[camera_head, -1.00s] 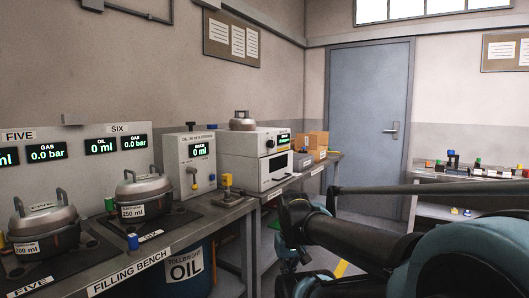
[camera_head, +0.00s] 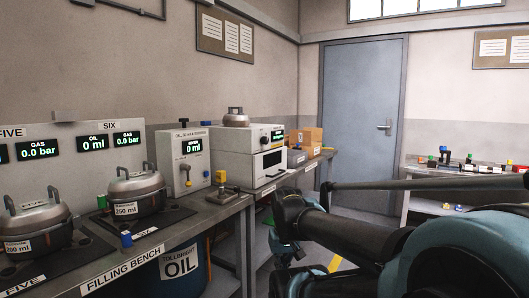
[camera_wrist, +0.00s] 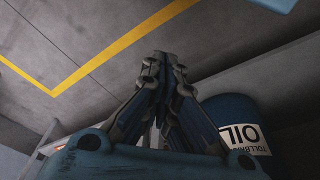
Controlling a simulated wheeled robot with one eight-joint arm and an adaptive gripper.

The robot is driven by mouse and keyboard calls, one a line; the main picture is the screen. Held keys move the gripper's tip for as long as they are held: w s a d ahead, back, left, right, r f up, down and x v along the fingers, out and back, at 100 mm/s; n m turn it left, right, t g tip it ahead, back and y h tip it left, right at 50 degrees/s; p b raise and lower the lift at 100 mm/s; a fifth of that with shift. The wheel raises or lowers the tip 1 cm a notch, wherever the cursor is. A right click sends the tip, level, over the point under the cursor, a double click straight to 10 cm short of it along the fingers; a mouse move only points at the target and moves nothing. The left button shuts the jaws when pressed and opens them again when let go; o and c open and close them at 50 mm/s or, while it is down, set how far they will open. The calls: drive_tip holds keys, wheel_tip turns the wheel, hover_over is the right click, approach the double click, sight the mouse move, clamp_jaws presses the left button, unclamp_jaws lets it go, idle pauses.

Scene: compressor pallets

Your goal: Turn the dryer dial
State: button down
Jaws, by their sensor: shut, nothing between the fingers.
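The white box-shaped machine (camera_head: 240,157) with small displays and knobs on its front, perhaps the dryer, stands on the bench at mid-picture in the head view. A metal pot with a lid handle sits on top of it. Its dial is too small to make out surely. My gripper (camera_wrist: 165,60) is in the wrist view, its fingers together and empty, with floor behind it. It is apart from the machine and touches nothing that I can see. In the head view my arm fills the lower right, and the fingertips cannot be made out there.
The filling bench (camera_head: 185,222) runs along the left with pots (camera_head: 137,190) and an oil dispenser (camera_head: 184,160). An oil drum (camera_wrist: 247,130) stands under it. Cardboard boxes (camera_head: 305,139) sit farther along. A blue door (camera_head: 360,120) and another bench with small parts are at the back right.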

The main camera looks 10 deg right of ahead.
sight(267, 141)
drive_tip(key=c, duration=2.4)
unclamp_jaws()
